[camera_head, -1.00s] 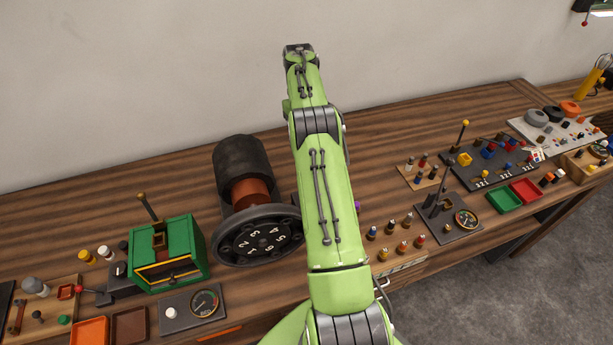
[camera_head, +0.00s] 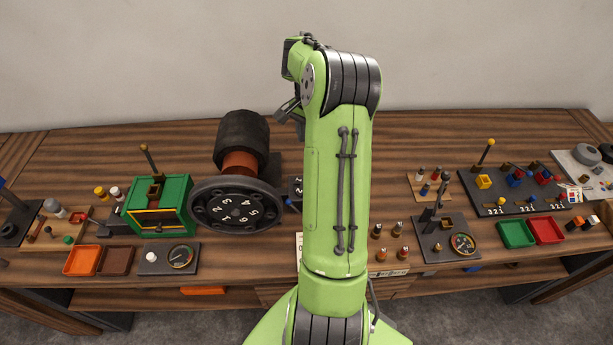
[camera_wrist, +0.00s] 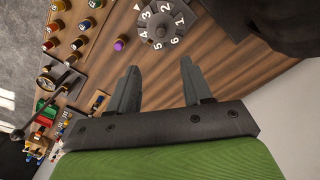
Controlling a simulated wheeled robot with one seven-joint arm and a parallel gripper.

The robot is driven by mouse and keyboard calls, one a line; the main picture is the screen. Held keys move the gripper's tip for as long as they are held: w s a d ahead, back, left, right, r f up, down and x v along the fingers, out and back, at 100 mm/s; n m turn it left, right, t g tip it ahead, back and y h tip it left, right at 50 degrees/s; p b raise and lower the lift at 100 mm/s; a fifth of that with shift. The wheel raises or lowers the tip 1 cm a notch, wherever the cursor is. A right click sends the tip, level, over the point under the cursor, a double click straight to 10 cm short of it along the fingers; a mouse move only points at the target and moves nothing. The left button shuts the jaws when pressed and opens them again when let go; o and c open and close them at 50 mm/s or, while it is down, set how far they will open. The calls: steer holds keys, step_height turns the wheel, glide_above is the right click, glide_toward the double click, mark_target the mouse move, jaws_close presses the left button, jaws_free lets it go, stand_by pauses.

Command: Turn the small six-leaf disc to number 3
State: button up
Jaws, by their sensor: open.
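The small six-leaf disc (camera_wrist: 160,28) is dark grey with white numbers around a central knob. It shows at the top of the wrist view. A white triangle mark (camera_wrist: 137,7) lies beside its rim, near the 3 and 4; I cannot tell which it marks exactly. In the head view my arm hides most of it; a dark edge with white numbers (camera_head: 297,188) shows left of the arm. My gripper (camera_wrist: 158,70) is open and empty, its fingers apart from the disc. In the head view the gripper (camera_head: 288,108) shows partly, behind my arm.
A large numbered wheel (camera_head: 235,208) on a dark dynamo (camera_head: 241,140) stands just left. A green box (camera_head: 158,207) with a lever is further left. Small coloured-top pegs (camera_head: 390,243) and a lever with gauge (camera_head: 445,236) stand right. Bare wood lies behind.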

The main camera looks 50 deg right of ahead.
step_height(320, 180, down, 16)
steer(key=shift+s+r+p, duration=0.1)
steer(key=shift+r+p, duration=0.1)
steer(key=shift+p, duration=0.1)
jaws_close()
steer(key=shift+f+b, duration=0.1)
steer(key=shift+b, duration=0.35)
jaws_free()
